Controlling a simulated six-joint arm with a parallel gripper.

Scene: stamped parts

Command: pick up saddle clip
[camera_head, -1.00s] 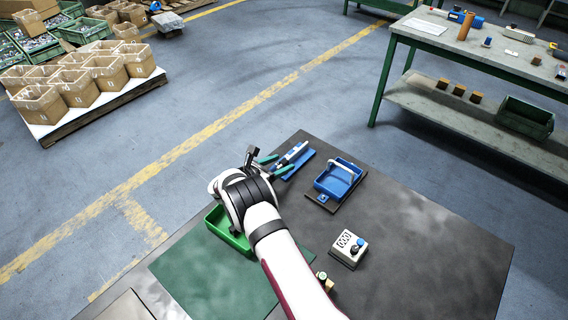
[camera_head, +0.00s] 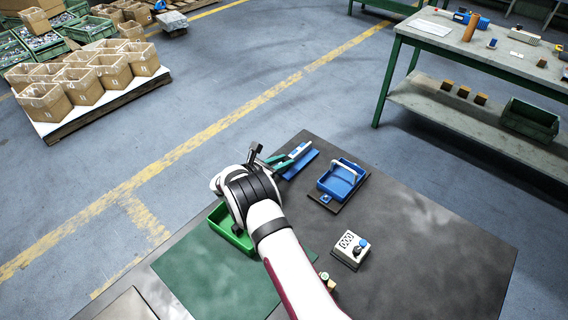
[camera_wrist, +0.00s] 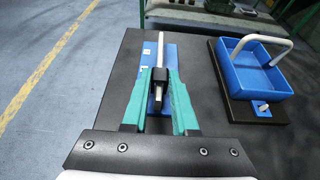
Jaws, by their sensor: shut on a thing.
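My gripper (camera_wrist: 160,82), with two teal fingers, is closed around a small black piece (camera_wrist: 160,76) in the wrist view. This piece appears to be the saddle clip, with a finger against each side. A pale straight bar (camera_wrist: 161,50) runs up from it over a blue plate (camera_wrist: 171,52); I cannot tell whether the piece is attached to the bar. In the head view the gripper (camera_head: 282,162) is at the near end of the blue plate (camera_head: 308,163), and the black piece is too small to make out.
A blue basket (camera_head: 337,187) with a pale handle stands on a dark board to the right. A green tray (camera_head: 219,217) lies partly under my arm. A white counter box (camera_head: 348,250) sits nearer. The dark tabletop (camera_head: 430,255) is clear at right.

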